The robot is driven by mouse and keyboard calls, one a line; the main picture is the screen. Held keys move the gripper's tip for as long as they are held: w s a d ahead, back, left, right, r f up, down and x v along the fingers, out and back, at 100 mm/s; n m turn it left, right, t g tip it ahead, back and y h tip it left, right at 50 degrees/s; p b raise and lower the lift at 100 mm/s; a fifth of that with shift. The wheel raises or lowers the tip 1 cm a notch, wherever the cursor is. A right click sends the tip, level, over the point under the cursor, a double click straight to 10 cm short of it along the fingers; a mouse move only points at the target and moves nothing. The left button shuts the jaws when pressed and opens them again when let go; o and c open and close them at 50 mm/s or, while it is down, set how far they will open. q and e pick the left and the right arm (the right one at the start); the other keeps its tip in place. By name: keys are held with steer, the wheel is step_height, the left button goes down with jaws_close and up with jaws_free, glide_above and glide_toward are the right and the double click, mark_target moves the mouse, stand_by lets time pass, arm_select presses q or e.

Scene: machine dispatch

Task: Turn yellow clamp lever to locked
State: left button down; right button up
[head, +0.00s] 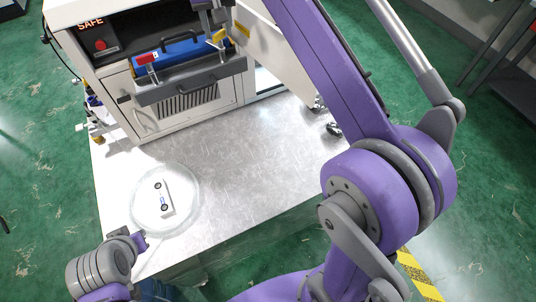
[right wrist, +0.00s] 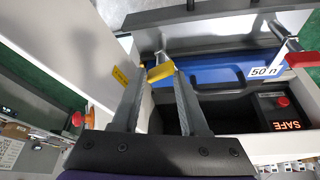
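The yellow clamp lever (head: 218,38) sits at the right end of the blue part (head: 180,50) held in the machine's front. It also shows in the right wrist view (right wrist: 160,72). My right gripper (right wrist: 158,78) is open, with its two grey fingers apart and the yellow lever at their tips, within the gap. I cannot tell whether a finger touches it. In the head view the right gripper (head: 215,22) comes down from above over the lever and partly covers the area.
A red lever (head: 146,59) stands at the blue part's left end. A lit SAFE sign (head: 90,23) and red button (head: 100,44) are left of it. A cream door panel (head: 275,50) stands open at right. A round clear dish (head: 187,220) holds a white block (head: 167,197).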

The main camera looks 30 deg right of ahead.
steer(key=n, duration=0.1)
steer(key=n+y+b, duration=0.1)
steer(key=n, duration=0.1)
steer(key=shift+s+d+f, duration=0.1)
steer(key=shift+d+f, duration=0.05)
steer(key=shift+f, duration=0.1)
steer(key=p+v, duration=0.2)
steer(key=v, duration=1)
arm_select(q)
steer(key=shift+w+r, duration=0.45)
steer(key=shift+r, duration=0.25)
arm_select(e)
steer(key=s+f, duration=0.6)
steer(key=f, duration=0.5)
steer(key=s+f+t, duration=0.1)
steer(key=s+f, duration=0.5)
steer(key=f, duration=0.5)
steer(key=s+f, duration=0.6)
steer(key=f, duration=0.6)
steer(key=shift+d+t, duration=0.35)
steer(key=shift+t, duration=0.05)
steer(key=shift+o, duration=0.3)
